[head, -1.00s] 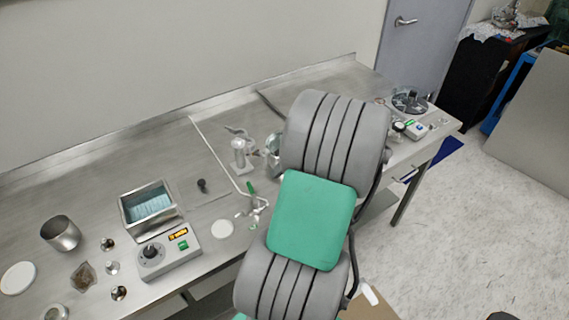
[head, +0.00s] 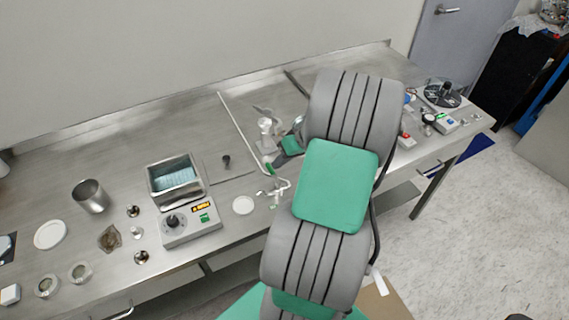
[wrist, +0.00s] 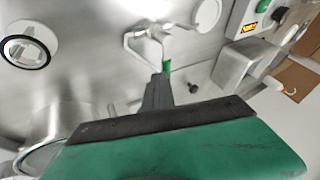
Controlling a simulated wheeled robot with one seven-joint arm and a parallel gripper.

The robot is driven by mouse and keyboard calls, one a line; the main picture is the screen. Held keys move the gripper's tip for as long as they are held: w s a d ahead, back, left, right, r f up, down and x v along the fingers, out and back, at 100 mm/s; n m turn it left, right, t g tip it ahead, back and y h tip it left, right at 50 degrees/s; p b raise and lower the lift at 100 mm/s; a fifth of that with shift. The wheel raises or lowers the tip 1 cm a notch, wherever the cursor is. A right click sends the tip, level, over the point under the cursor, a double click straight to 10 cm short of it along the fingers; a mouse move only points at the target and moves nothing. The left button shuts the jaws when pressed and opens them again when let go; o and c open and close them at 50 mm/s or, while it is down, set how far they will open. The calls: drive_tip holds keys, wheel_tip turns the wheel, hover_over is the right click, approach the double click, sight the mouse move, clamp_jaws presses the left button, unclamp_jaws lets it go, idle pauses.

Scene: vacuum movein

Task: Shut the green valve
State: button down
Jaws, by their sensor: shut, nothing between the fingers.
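The green valve (head: 270,169) is a small green handle on thin pale tubing near the bench's front edge. In the wrist view the green handle (wrist: 167,67) is just beyond my fingertips, on a white branched fitting (wrist: 150,38). My gripper (wrist: 160,80) is shut and empty, its dark fingers pointing at the handle. I cannot tell whether they touch it. In the head view my gripper's green body (head: 291,146) shows behind and right of the valve. My arm hides part of the bench there, and the fingertips are hard to make out.
Glassware on a stand (head: 267,127) is close behind the valve. A control box (head: 190,224) with a water bath (head: 174,178) stands to the left, with a white disc (head: 243,205) between. A long pale rod (head: 240,127) lies behind. Small devices (head: 445,124) stand at the right.

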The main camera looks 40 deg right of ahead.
drive_tip(key=shift+s+a+f, duration=0.1)
drive_tip(key=shift+a+f, duration=0.1)
drive_tip(key=shift+a, duration=0.15)
